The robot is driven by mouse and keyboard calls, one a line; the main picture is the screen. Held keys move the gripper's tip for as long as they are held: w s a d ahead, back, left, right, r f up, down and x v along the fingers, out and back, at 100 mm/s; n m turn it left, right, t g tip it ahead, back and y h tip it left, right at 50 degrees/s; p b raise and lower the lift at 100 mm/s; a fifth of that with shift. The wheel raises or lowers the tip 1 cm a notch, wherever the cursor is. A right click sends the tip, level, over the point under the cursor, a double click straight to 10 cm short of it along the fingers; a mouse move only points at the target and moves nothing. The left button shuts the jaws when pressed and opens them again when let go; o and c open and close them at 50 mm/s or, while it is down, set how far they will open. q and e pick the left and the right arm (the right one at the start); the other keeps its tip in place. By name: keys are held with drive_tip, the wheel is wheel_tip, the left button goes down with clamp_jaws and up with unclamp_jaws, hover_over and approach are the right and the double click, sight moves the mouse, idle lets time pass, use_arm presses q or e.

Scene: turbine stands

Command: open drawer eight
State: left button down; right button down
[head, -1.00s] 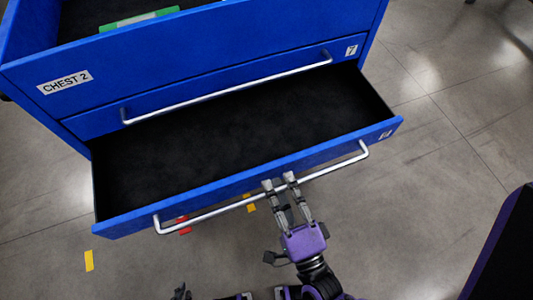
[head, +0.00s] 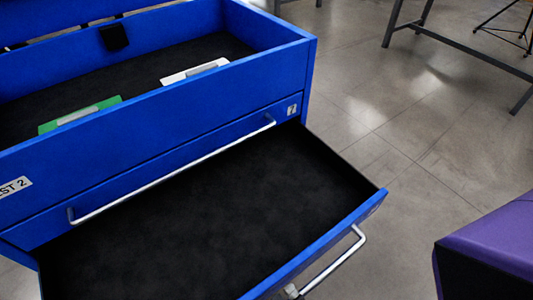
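The open lower drawer of the blue chest, drawer eight (head: 335,240), is pulled well out, with a bare black floor inside. Its number label is not readable now. Its silver bar handle (head: 345,258) runs along the front and leaves the picture at the bottom. A small grey tip, seemingly of my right gripper (head: 291,290), shows at the handle by the bottom edge. The rest of that gripper is out of the picture, so its grip cannot be seen. My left gripper is not in view.
Drawer seven (head: 190,165) above is shut. The chest's open top tray (head: 255,70) holds a green item (head: 80,115) and a white item (head: 195,71). Grey floor (head: 410,150) is clear to the right; a dark metal stand (head: 460,58) is at the back right.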

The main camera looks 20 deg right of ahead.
drive_tip(key=c, duration=1.8)
unclamp_jaws()
drive_tip(key=shift+o, duration=0.2)
